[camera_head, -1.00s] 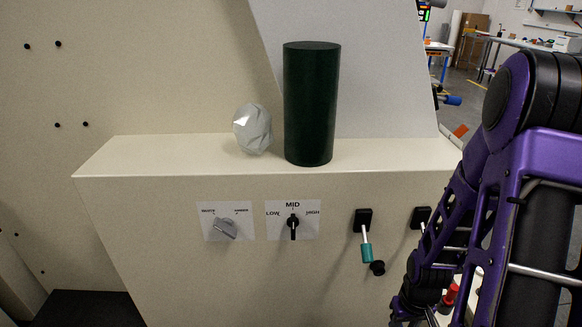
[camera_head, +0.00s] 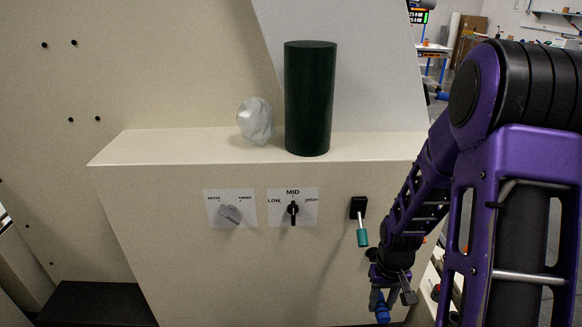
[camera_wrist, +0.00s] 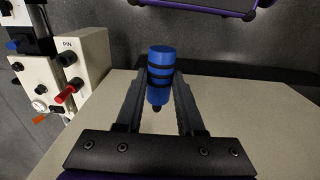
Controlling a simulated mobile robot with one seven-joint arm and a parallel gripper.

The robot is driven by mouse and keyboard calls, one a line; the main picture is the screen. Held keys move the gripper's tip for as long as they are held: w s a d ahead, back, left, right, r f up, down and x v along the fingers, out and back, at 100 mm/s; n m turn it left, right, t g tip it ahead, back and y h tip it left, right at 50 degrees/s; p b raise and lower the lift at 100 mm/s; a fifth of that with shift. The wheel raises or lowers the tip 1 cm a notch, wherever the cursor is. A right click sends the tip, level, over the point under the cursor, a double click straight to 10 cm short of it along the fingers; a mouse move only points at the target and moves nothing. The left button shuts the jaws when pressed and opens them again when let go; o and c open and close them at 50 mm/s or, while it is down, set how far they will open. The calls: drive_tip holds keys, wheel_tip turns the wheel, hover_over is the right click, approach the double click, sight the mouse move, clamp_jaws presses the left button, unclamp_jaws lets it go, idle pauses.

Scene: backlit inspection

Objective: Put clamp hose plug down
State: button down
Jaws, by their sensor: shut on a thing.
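A blue plug with black bands (camera_wrist: 161,62), seemingly the clamp hose plug, stands between the two dark fingers of my gripper (camera_wrist: 160,82) in the wrist view. The gripper is shut on it, and the plug's dark lower tip shows between the fingers. In the head view my gripper (camera_head: 391,293) is low at the right, in front of the beige console, with the blue plug (camera_head: 381,308) hanging at its lower end. I cannot tell how far the plug is from the console.
A dark green cylinder (camera_head: 309,97) and a pale faceted lump (camera_head: 255,121) stand on the console ledge (camera_head: 180,146). Two dials (camera_head: 230,213) (camera_head: 293,211) and a teal-handled lever (camera_head: 362,236) are on its front. In the wrist view a white box (camera_wrist: 83,65) with a red-handled lever (camera_wrist: 67,94) stands left.

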drive_tip(key=w+a+r+p, duration=0.4)
drive_tip(key=a+r, duration=0.3)
drive_tip(key=r, duration=0.2)
drive_tip(key=shift+w+r, duration=0.2)
drive_tip(key=shift+w, duration=0.55)
drive_tip(key=shift+r, duration=0.15)
